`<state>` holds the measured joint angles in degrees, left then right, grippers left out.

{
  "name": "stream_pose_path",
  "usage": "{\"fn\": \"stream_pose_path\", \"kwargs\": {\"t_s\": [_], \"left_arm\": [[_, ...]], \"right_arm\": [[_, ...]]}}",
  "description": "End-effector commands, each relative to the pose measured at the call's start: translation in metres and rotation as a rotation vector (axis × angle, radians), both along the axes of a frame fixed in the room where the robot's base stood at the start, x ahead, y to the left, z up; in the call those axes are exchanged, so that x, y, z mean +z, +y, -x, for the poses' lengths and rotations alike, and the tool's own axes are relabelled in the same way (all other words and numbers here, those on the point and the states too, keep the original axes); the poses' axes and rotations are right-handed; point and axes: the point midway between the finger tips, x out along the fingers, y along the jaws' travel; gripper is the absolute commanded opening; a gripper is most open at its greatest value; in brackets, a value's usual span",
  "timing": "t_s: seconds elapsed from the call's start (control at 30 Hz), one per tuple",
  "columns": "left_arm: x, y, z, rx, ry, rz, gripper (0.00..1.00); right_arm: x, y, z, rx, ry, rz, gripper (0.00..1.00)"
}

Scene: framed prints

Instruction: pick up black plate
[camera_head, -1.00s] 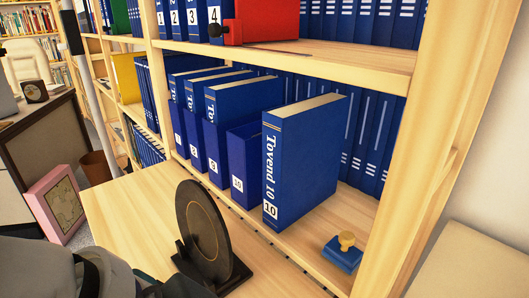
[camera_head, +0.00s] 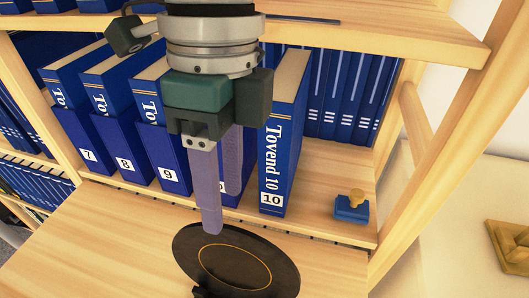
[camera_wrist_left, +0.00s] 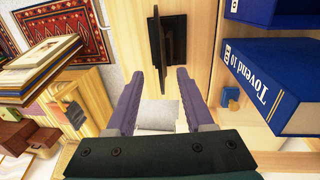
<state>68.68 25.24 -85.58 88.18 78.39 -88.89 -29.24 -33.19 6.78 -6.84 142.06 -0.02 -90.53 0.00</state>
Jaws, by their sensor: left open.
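The round black plate (camera_head: 240,247) with a gold ring stands on a dark stand on the light wooden desk board. In the left wrist view the plate (camera_wrist_left: 157,50) shows nearly edge-on, beside its dark stand (camera_wrist_left: 175,40). My left gripper (camera_head: 221,211) comes down from the top of the head view, with its purple fingers open and empty above the plate. In the left wrist view, the left gripper (camera_wrist_left: 158,74) has the plate's thin edge between its two fingers in the picture. The gap to the plate is hard to judge. My right gripper is not in view.
Blue binders, among them the large Tovend 10 binder (camera_head: 281,150), stand close behind the gripper on the shelf. A blue stamp (camera_head: 352,208) sits to their right. A wooden shelf board (camera_head: 420,35) is above. The desk around the plate is clear.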

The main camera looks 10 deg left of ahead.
Motion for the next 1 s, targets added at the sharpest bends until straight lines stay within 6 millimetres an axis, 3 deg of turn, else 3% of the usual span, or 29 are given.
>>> {"fn": "stream_pose_path", "kwargs": {"t_s": [0.5,0.77,1.0], "left_arm": [[-0.063,-0.005,0.007,0.000,-0.001,0.000,0.53],[-0.066,-0.006,0.007,-0.001,-0.002,0.000,0.53],[-0.066,-0.006,0.007,0.000,-0.002,0.000,0.27]], "right_arm": [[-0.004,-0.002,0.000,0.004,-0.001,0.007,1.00],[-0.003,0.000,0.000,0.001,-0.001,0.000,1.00],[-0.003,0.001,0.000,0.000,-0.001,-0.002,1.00]]}}
